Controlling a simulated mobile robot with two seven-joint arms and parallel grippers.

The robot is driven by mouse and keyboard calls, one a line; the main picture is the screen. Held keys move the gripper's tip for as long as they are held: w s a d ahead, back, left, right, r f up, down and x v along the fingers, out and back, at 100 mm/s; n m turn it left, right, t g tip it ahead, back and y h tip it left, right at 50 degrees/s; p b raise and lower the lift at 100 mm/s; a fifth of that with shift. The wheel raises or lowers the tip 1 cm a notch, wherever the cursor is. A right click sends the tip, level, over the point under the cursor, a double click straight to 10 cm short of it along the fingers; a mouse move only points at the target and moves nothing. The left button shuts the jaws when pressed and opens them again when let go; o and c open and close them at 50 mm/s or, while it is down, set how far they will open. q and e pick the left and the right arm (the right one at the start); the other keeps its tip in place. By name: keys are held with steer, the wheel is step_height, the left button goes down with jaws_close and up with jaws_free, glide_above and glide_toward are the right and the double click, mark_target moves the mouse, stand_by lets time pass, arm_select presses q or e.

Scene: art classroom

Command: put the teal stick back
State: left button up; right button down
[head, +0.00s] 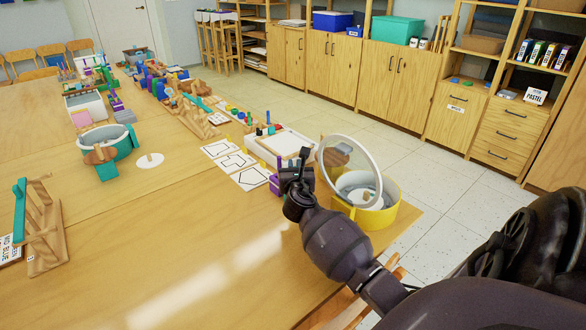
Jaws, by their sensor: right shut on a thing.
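My right gripper (298,172) is low over the front right part of the table, just left of a yellow round tub (384,213). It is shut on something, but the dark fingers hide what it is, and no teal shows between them. A teal bar (19,210) stands at a wooden rack (48,240) at the far left. Another teal bar (198,103) lies across a wooden rack (197,122) near the back middle. I cannot tell which teal piece is the stick. My left gripper is out of view.
A clear white-rimmed disc (350,170) stands tilted over the yellow tub. White cards with outlines (234,162) and a white tray (284,143) lie behind my gripper. A teal tub (123,150) stands left. The front middle of the table (170,250) is clear.

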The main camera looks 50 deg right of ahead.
steer(key=shift+r, duration=0.1)
steer(key=c, duration=1.6)
jaws_free()
steer(key=shift+f, duration=0.2)
steer(key=o, duration=0.4)
steer(key=shift+o, duration=0.2)
steer(key=shift+r, duration=0.25)
steer(key=p+v, duration=0.2)
steer(key=v, duration=1)
steer(key=shift+a, duration=0.1)
